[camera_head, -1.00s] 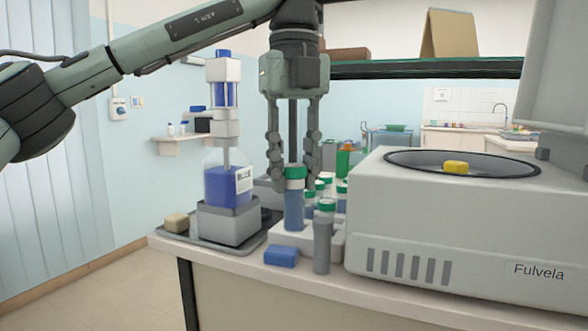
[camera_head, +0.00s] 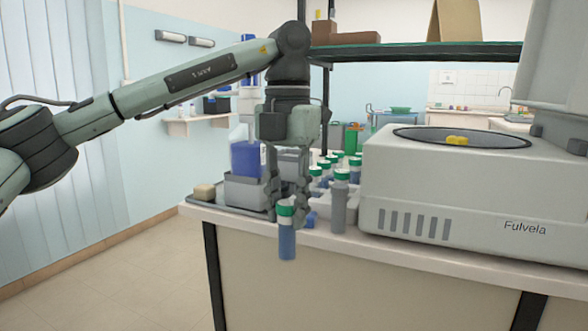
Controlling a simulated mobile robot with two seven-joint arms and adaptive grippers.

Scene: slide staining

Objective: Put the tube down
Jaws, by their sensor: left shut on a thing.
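My left gripper (camera_head: 287,203) is shut on a tube (camera_head: 287,242) with a green cap and blue contents. It grips the tube at the cap, and the tube hangs upright. In the picture the tube's lower end overlaps the bench's front edge and front panel. No support shows under it. Behind, on the bench, a pale rack (camera_head: 353,204) holds several green-capped tubes. A grey-bodied tube (camera_head: 339,205) with a green cap stands at the rack's front. My right gripper is not in view.
A large white machine (camera_head: 450,200) marked Fulvela fills the bench's right side, a yellow item (camera_head: 456,140) in its round opening. A shelf (camera_head: 420,52) crosses above the bench (camera_head: 440,277). Floor at the left is clear.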

